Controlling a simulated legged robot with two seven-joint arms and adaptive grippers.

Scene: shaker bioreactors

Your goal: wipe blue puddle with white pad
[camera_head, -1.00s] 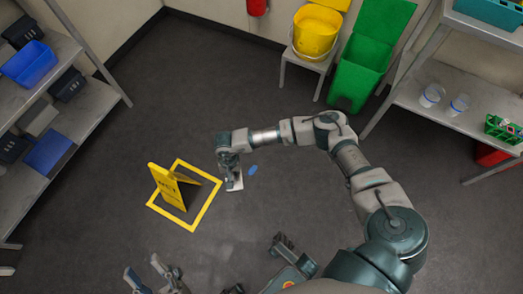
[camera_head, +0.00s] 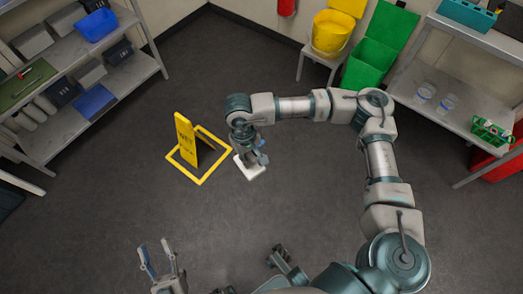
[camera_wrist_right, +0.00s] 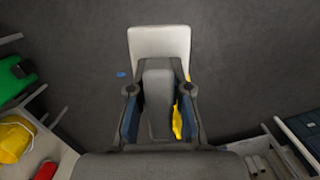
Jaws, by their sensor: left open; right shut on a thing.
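The white pad (camera_head: 250,168) is held in my right gripper (camera_head: 245,146), low over the dark floor. I cannot tell whether it touches the floor. In the right wrist view the white pad (camera_wrist_right: 160,42) sticks out beyond the fingers of my right gripper (camera_wrist_right: 160,95), which is shut on it. The blue puddle (camera_wrist_right: 121,74) is a small spot on the floor left of the pad there, apart from it. In the head view, blue patches beside the right gripper may be puddle or finger. My left gripper (camera_head: 153,246) is open and empty at the bottom.
A yellow wet-floor sign (camera_head: 185,142) stands inside a yellow floor frame (camera_head: 202,181), left of the pad. A yellow bucket (camera_head: 332,33) and a green bin (camera_head: 366,62) stand at the back. Shelves line both sides. The floor at the front is clear.

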